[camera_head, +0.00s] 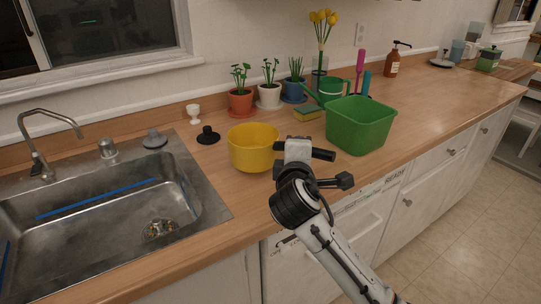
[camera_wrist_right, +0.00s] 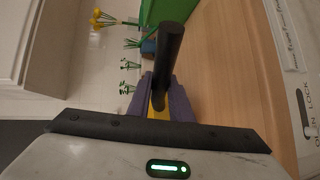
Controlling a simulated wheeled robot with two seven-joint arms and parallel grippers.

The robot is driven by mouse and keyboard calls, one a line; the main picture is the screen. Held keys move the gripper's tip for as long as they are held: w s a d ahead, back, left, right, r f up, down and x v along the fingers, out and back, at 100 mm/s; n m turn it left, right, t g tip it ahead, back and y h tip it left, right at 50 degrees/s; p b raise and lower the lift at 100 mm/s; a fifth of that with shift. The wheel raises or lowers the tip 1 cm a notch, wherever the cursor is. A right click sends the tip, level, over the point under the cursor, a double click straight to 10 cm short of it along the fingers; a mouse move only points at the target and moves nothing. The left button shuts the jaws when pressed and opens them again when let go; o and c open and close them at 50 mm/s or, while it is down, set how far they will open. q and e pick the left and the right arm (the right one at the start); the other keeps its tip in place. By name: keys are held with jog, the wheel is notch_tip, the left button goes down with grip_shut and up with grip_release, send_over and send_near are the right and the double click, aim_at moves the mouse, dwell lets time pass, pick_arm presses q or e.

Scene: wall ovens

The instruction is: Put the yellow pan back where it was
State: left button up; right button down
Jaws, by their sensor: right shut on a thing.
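The yellow pan (camera_head: 252,148) is on or just above the wooden counter, right of the sink; I cannot tell whether it touches the counter. Its black handle (camera_head: 322,154) points right. My right gripper (camera_head: 287,150) is shut on the handle close to the pan's side. In the right wrist view the handle (camera_wrist_right: 168,60) sticks out between the purple fingers of the gripper (camera_wrist_right: 160,98), with a little yellow of the pan (camera_wrist_right: 160,114) showing behind. My left gripper is not in view.
A green tub (camera_head: 360,124) stands just right of the pan. Potted plants (camera_head: 240,101) line the wall behind. A black stopper (camera_head: 208,136) lies left of the pan, beside the sink (camera_head: 110,222). The counter (camera_head: 445,95) is clear farther right.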

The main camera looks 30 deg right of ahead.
jog(key=w+d+r+m+g+h+b, duration=0.2)
jog(key=w+d+r+m+g+h, duration=0.2)
jog(key=w+r+m+g, duration=0.15)
jog(key=shift+n+t+h, duration=0.3)
jog(key=shift+n+t, duration=0.05)
jog(key=shift+s+d+f, duration=0.1)
jog(key=shift+f, duration=2.2)
jog(key=shift+d+f, duration=0.1)
jog(key=shift+f, duration=2.2)
jog(key=shift+f, duration=0.15)
jog(key=c, duration=1.6)
grip_release()
